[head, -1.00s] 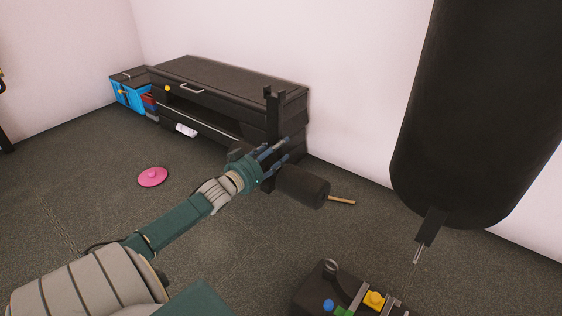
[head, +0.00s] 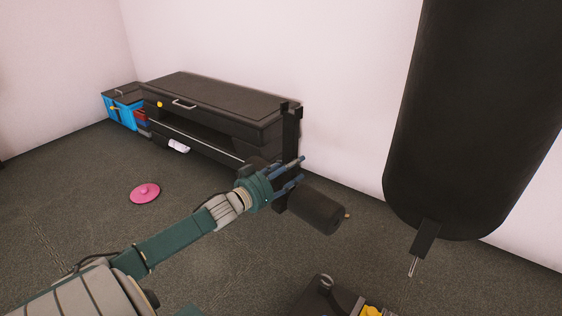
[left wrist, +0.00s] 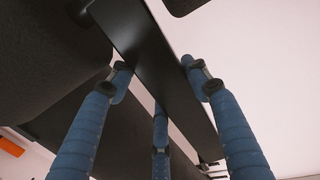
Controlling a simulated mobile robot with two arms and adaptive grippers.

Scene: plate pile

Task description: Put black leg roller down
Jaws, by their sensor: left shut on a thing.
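The black leg roller is a dark upright bar (head: 291,132) with a thick padded cylinder (head: 317,208) on its right side. A second dark pad shows partly behind my wrist. My left gripper (head: 298,170) is shut on the bar, and the roller seems to hang above the floor, though the gap is hard to judge. In the left wrist view, the blue fingers of my left gripper (left wrist: 160,85) close around the flat black bar (left wrist: 150,50), with a dark pad (left wrist: 45,55) at left. My right gripper is not in view.
A black cabinet (head: 215,97) stands along the wall behind the roller, with a blue crate (head: 119,112) at its left. A pink disc (head: 145,193) lies on open floor. A black punching bag (head: 470,120) hangs at right. Dark equipment (head: 325,298) stands at the bottom edge.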

